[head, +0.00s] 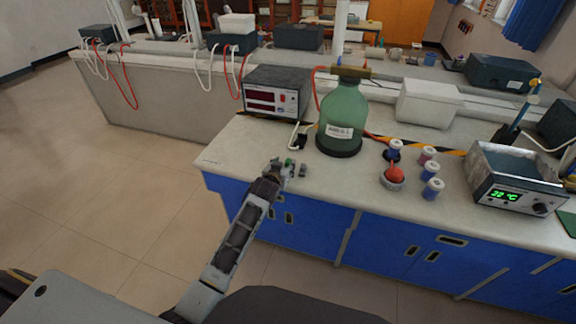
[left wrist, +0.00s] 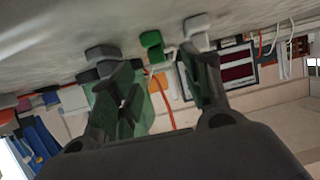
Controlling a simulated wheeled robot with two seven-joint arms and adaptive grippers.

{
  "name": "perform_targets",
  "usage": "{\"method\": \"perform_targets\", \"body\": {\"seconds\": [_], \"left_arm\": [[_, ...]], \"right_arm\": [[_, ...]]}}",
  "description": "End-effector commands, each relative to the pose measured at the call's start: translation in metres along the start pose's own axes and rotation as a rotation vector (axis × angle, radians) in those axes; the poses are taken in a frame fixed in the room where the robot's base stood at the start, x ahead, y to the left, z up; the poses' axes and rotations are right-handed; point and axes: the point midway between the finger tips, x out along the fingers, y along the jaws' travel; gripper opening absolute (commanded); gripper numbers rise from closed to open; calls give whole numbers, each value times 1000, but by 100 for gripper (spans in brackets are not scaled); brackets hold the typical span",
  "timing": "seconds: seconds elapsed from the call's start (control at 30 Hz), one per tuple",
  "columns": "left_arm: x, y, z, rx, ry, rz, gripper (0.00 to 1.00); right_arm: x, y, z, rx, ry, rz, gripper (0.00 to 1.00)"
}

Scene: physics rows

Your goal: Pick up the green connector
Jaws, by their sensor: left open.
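The green connector (head: 289,162) is a small piece on the light worktop, near its front left edge. It also shows in the left wrist view (left wrist: 152,42), where the picture is upside down and the worktop is at the top. My left gripper (head: 282,170) is over the front edge of the worktop, close to the connector. In the left wrist view its two fingers (left wrist: 160,82) are spread, and the green connector shows beyond the gap, with nothing held. A grey connector (left wrist: 102,52) and a pale one (left wrist: 197,25) stand on either side of the green one. My right gripper is not seen.
A large green bottle (head: 343,115) stands behind and to the right, near a power supply (head: 275,93). The worktop left of the gripper is clear.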

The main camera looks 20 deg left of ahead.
Motion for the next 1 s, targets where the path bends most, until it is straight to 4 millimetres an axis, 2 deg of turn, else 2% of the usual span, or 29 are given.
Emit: {"method": "perform_targets", "body": {"seconds": [0.4,1.0], "left_arm": [[31,2,1,0,0,0,48],[34,2,1,0,1,1,47]], "right_arm": [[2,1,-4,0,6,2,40],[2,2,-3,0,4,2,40]]}}
